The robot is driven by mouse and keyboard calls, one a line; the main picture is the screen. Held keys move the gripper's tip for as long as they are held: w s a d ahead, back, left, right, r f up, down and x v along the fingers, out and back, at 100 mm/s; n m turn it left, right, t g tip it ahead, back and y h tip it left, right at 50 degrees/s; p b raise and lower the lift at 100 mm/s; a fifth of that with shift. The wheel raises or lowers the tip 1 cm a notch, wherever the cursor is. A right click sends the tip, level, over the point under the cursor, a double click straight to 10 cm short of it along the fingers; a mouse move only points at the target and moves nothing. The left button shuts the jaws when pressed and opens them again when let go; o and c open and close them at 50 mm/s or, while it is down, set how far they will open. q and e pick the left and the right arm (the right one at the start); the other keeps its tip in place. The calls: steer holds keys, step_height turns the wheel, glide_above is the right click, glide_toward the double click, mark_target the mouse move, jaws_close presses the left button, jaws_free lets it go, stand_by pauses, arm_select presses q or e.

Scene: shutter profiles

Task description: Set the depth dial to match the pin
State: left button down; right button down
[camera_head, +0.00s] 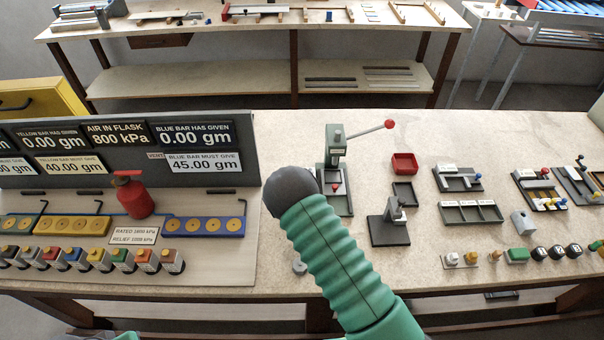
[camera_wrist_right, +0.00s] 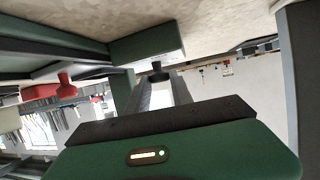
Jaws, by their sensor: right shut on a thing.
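A green press (camera_head: 335,160) with a red-tipped lever stands on the table behind my right arm. My right arm rises from the bottom, and its dark rounded joint covers the area just left of the press; the right gripper is hidden in the head view. In the right wrist view, my right gripper (camera_wrist_right: 157,85) has its two fingers around a small dark knob (camera_wrist_right: 157,70) beneath a green block (camera_wrist_right: 147,45). The knob may be the depth dial; its markings cannot be read. I cannot identify the pin.
A display board (camera_head: 120,150) with a red flask (camera_head: 132,194) and several coloured blocks fills the left. A dark-based grey stand (camera_head: 389,226), red tray (camera_head: 404,163) and grey sorting tray (camera_head: 470,212) lie to the right.

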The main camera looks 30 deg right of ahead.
steer(key=n+y, duration=0.1)
steer(key=n+t+y+b, duration=0.1)
steer(key=shift+s+d+f+n+t+y, duration=0.25)
steer(key=shift+s+f+n+t+y, duration=0.1)
steer(key=shift+n+t+y, duration=0.05)
steer(key=n+y, duration=0.1)
steer(key=n+t+y+b, duration=0.1)
steer(key=y, duration=0.1)
steer(key=shift+d+n, duration=0.25)
steer(key=shift+n, duration=0.05)
steer(key=n+y, duration=0.3)
steer(key=shift+d+r+y+b, duration=0.15)
steer(key=shift+d+y+b, duration=0.1)
steer(key=shift+y+b, duration=0.15)
steer(key=shift+w+d+n+y, duration=0.1)
steer(key=shift+n+y, duration=1)
steer(key=shift+n, duration=0.1)
steer(key=shift+r, duration=0.1)
steer(key=c, duration=1.2)
jaws_free()
